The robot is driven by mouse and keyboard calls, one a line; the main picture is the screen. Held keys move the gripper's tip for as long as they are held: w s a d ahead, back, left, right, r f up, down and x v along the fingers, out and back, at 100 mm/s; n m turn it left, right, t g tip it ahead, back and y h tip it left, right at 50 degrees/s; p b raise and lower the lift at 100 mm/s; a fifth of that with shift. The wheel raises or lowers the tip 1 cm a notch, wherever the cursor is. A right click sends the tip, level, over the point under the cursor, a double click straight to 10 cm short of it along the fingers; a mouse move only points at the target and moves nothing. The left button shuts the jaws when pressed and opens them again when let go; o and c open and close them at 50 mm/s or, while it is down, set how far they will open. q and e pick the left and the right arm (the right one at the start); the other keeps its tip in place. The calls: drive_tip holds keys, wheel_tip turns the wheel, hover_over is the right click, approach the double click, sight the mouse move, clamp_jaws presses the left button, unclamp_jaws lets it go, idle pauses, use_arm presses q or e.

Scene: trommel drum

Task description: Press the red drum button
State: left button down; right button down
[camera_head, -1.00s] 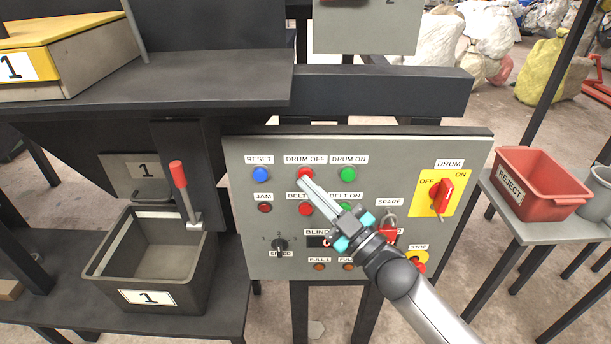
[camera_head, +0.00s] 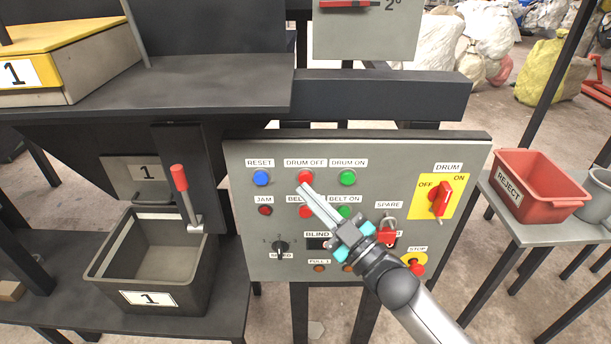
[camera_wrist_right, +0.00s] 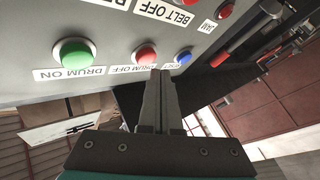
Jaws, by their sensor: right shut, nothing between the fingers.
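The red DRUM OFF button (camera_head: 305,177) is on the upper row of the grey control panel (camera_head: 240,215), between the blue RESET button (camera_head: 261,178) and the green DRUM ON button (camera_head: 348,177). In the right wrist view the red button (camera_wrist_right: 146,55) shows just beyond the fingertips. My right gripper (camera_head: 303,187) is shut and empty. Its tips are close below the red button in the head view; I cannot tell whether they touch it. My left gripper is not in view.
A red belt button (camera_head: 305,210) lies partly behind my right fingers. A red drum switch (camera_head: 440,200) on a yellow plate and a STOP button (camera_head: 417,267) are at the panel's right. A lever (camera_head: 182,190) stands left of the panel. A reject bin (camera_head: 540,205) is at right.

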drive_tip(key=shift+s, duration=0.1)
drive_tip(key=s+p, duration=0.2)
drive_tip(key=s, duration=0.2)
drive_tip(key=shift+s, duration=0.4)
idle(0.8)
drive_tip(key=s+d+f+m+g+h, duration=0.1)
drive_tip(key=s+d+f+m+h, duration=0.2)
drive_tip(key=f, duration=0.8)
drive_tip(key=s+d+f+m+g+h, duration=0.15)
drive_tip(key=d+f+h, duration=0.3)
drive_tip(key=f, duration=0.55)
drive_tip(key=s+d+f+m+g+h, duration=0.2)
drive_tip(key=d+f+m+h, duration=0.15)
drive_tip(key=f, duration=0.75)
drive_tip(key=s+d+f+m+g+h, duration=0.1)
drive_tip(key=s+d+f+g, duration=0.15)
drive_tip(key=s+f, duration=0.4)
drive_tip(key=s+d+f+m+g+h, duration=0.1)
drive_tip(key=s+d+f+g, duration=0.15)
drive_tip(key=s+f, duration=0.4)
drive_tip(key=s+d+f+m+g, duration=0.1)
drive_tip(key=s+f+g, duration=0.1)
drive_tip(key=s, duration=0.8)
drive_tip(key=s+f+g+h, duration=0.1)
drive_tip(key=s+f+g, duration=0.2)
drive_tip(key=s, duration=0.7)
drive_tip(key=shift+s+d+f+m+h, duration=0.2)
drive_tip(key=shift+d+f+m+h, duration=0.1)
drive_tip(key=shift+d+m, duration=0.1)
